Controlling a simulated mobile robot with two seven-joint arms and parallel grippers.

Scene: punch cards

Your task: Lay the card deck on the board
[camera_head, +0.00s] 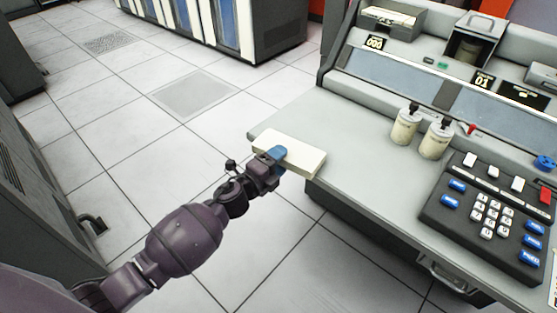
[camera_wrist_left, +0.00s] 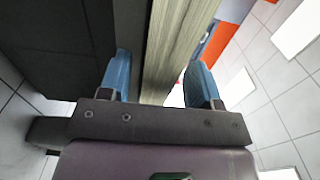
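The card deck (camera_head: 296,153), a long cream block, lies flat at the near left edge of the grey desk (camera_head: 345,130), partly over the edge. My left gripper (camera_head: 272,158) is at its near long side, with one blue finger above the deck. In the left wrist view, the deck's striped edge (camera_wrist_left: 172,45) runs between the two blue fingers of the left gripper (camera_wrist_left: 162,82). Gaps show beside the deck, so the fingers look open around it. I cannot tell which surface is the board. My right gripper is out of view.
Two cream canisters (camera_head: 420,134) stand on the desk right of the deck. A dark keypad panel (camera_head: 492,207) is at the right, with the console's sloped front (camera_head: 440,85) behind. Tiled floor (camera_head: 135,145) is clear left of the desk.

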